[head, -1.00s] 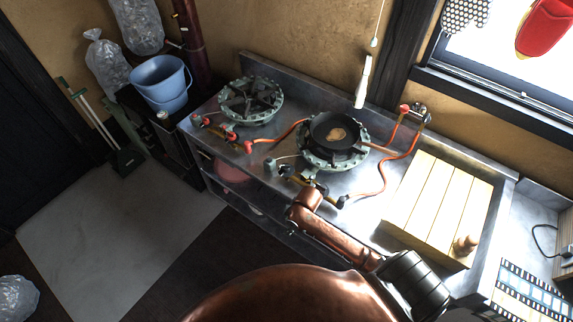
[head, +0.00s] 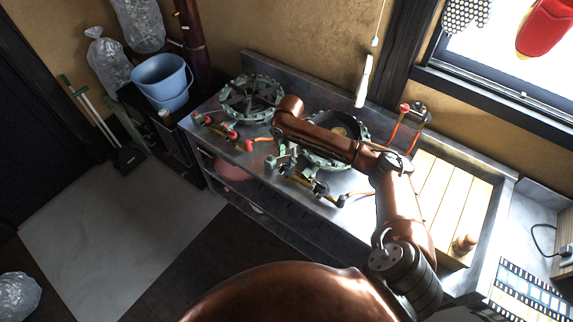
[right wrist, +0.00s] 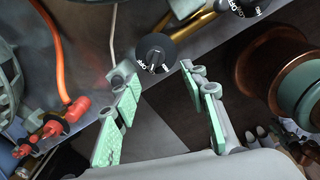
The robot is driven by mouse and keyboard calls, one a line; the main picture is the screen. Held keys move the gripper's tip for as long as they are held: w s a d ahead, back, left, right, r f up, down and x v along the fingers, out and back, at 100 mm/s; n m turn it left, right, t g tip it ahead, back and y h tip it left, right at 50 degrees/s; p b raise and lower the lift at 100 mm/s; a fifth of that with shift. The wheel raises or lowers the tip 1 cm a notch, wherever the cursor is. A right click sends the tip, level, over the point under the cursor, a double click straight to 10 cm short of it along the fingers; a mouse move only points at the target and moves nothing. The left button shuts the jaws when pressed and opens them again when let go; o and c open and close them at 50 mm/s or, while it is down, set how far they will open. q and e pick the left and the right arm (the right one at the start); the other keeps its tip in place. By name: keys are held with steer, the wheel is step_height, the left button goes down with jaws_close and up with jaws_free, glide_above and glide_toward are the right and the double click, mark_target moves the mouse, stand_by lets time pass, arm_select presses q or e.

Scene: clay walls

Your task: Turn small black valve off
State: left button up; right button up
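In the right wrist view, a black valve knob (right wrist: 155,52) with a light pointer and OFF lettering sits on a brass pipe, just beyond my fingertips. A second black knob (right wrist: 245,6) with lettering shows at the top right edge, partly cut off. Which one is the small valve I cannot tell for sure. My right gripper (right wrist: 158,80) is open, its green-padded fingers apart with nothing between them. In the head view the right gripper (head: 284,158) hangs at the counter's front, beside the black valves (head: 319,188). My left gripper is not in view.
A green burner (head: 252,98) stands at the left. Orange hose and red fittings (right wrist: 66,116) lie left of the fingers. A wooden board (head: 445,200) covers the counter's right part.

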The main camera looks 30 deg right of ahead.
mark_target(287, 164)
steer(key=shift+w+d+r, duration=0.2)
steer(key=shift+d+r, duration=0.1)
steer(key=shift+d, duration=0.05)
steer(key=f, duration=0.7)
steer(key=shift+w+f+b, duration=0.25)
steer(key=shift+b, duration=0.1)
jaws_close()
